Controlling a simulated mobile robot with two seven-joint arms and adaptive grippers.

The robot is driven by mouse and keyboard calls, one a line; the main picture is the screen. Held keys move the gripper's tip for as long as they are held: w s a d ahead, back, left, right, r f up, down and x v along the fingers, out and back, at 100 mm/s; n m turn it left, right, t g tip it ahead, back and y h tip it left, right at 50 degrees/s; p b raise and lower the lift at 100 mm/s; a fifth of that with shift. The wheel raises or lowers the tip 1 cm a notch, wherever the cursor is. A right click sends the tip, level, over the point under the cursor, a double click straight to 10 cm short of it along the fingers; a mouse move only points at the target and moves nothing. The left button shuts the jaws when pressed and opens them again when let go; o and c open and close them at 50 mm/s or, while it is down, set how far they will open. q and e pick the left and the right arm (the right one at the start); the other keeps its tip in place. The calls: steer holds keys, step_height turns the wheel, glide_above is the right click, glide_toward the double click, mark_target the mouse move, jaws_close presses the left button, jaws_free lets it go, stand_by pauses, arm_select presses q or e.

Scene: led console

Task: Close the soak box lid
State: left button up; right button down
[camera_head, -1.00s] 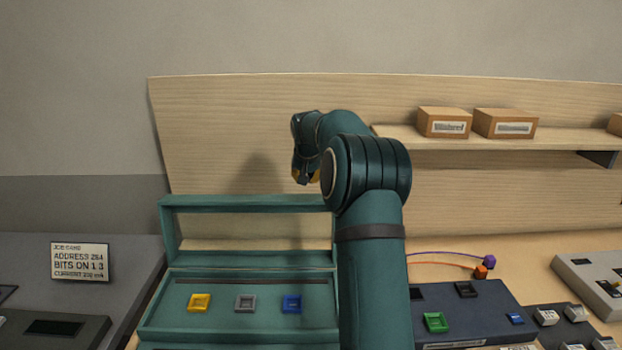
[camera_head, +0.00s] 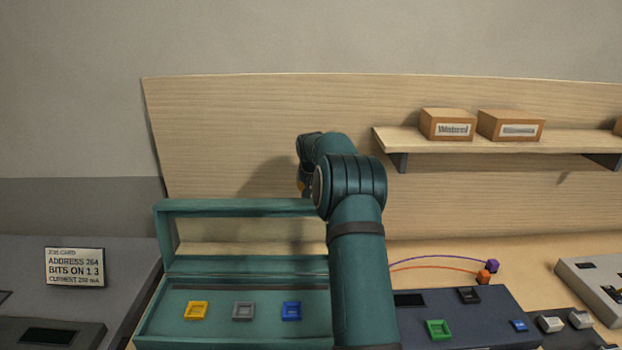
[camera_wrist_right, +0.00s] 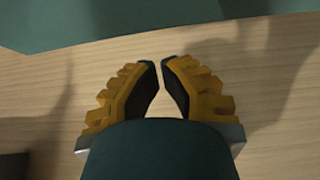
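The soak box (camera_head: 190,335) is a teal case with yellow, grey and blue square pieces inside. Its lid (camera_head: 235,207), a teal frame with an open-looking middle, stands up at the box's back edge. My right arm reaches over the box's right side and hides part of box and lid. My right gripper (camera_head: 303,187) is mostly hidden by the arm, near the lid's top right. In the right wrist view the gripper (camera_wrist_right: 160,62) has its yellow-and-black fingertips almost together, with nothing between them. A teal surface shows beyond them. My left gripper is out of view.
A dark blue console (camera_head: 465,310) with a green piece stands right of the arm. A shelf (camera_head: 480,141) with cardboard boxes (camera_head: 447,124) is on the wooden back panel. A job card (camera_head: 75,267) stands on the grey unit at left.

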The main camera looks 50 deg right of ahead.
steer(key=shift+s+a+r, duration=0.15)
steer(key=shift+s+a, duration=0.45)
steer(key=shift+a, duration=0.15)
steer(key=shift+s+a+r, duration=0.1)
steer(key=shift+s+a, duration=0.45)
steer(key=shift+a, duration=0.2)
